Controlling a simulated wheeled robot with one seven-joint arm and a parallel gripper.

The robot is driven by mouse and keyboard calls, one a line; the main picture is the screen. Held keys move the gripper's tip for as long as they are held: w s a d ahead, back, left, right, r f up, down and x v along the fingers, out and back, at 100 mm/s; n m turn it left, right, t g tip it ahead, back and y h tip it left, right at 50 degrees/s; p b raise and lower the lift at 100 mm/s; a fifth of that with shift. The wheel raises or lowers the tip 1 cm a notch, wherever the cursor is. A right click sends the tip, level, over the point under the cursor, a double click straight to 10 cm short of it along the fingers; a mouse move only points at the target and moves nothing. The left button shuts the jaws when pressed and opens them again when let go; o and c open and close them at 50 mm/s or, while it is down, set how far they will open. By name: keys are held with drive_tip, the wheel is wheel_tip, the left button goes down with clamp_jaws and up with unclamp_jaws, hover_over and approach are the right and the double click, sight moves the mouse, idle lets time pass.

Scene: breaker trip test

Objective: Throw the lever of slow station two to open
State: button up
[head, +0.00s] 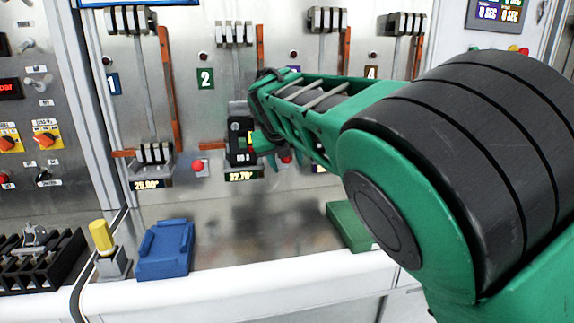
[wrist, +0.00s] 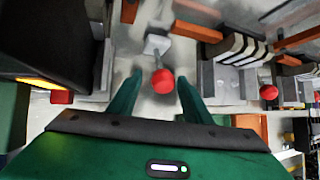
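Station two is marked by a green "2" plate (head: 205,78) on the metal panel. My gripper (head: 266,142) is in front of the lower part of this station, and it hides much of what lies behind. In the wrist view, my gripper (wrist: 158,90) is open, with one green finger on each side of a red ball knob (wrist: 163,80). The knob sits on a short stem from a grey mount (wrist: 157,45). A red knob (head: 286,158) shows beside my gripper in the head view.
Station one (head: 113,84) stands to the left, with its own red knob (head: 197,166). A blue block (head: 166,250), a yellow-capped post (head: 101,237) and a green block (head: 349,226) stand on the ledge. In the wrist view, a dark box (wrist: 45,40) lies left and another red knob (wrist: 269,92) right.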

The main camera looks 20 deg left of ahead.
drive_tip(key=v, duration=1)
drive_tip(key=shift+s+r, duration=0.15)
drive_tip(key=shift+r, duration=0.05)
drive_tip(key=shift+d, duration=0.1)
idle(0.4)
